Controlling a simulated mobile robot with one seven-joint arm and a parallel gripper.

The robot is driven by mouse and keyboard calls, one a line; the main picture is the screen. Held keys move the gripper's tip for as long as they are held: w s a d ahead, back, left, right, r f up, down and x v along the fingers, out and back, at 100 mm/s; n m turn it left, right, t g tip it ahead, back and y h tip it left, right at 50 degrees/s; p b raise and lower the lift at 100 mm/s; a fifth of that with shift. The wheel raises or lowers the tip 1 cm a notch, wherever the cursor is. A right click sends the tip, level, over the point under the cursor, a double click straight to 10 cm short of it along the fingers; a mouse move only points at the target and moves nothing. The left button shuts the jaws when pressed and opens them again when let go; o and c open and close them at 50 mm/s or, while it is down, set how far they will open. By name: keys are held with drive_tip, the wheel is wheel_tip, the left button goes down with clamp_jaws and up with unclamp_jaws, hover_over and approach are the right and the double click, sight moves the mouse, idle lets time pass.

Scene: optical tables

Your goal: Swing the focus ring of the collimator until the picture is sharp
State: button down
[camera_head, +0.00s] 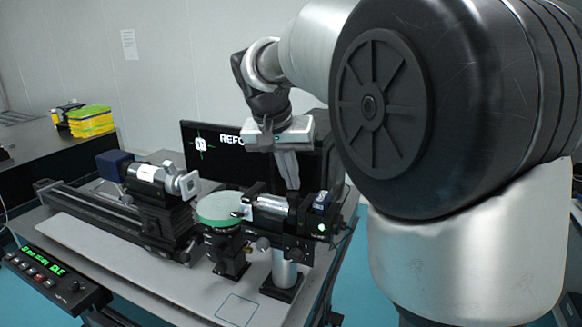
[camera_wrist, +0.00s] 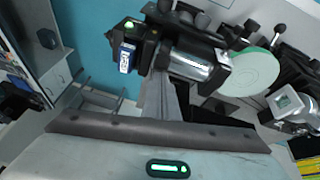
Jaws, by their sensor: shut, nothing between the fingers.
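A silver-and-black cylindrical unit (camera_head: 271,205), which looks like a collimator, is mounted on a post at the right of the bench. It also shows in the wrist view (camera_wrist: 196,66). I cannot clearly make out its focus ring. My gripper (camera_head: 291,186) points down just above and behind this unit, with its fingers shut and empty. In the wrist view the gripper (camera_wrist: 165,88) reaches toward the unit's near side; I cannot tell whether it touches. A black monitor (camera_head: 232,165) behind shows a green crosshair picture and text beginning "REFO", partly hidden by my gripper.
A green disc (camera_head: 221,207) on a mount stands left of the unit. A second barrel assembly (camera_head: 152,173) sits on a long black rail (camera_head: 115,217). A control box (camera_head: 50,278) with a green display is at the front left. The bench's front middle is clear.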

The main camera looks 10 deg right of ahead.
idle(0.3)
drive_tip(key=b, duration=0.1)
drive_tip(key=f+b, duration=0.1)
drive_tip(key=shift+s+a+b, duration=0.25)
drive_tip(key=shift+s+b, duration=0.05)
drive_tip(key=shift+s+a+t+h+b, duration=0.25)
drive_tip(key=shift+s+t+h+b, duration=0.25)
drive_tip(key=shift+b, duration=0.55)
drive_tip(key=shift+s+a+r, duration=0.15)
drive_tip(key=shift+s+a, duration=0.1)
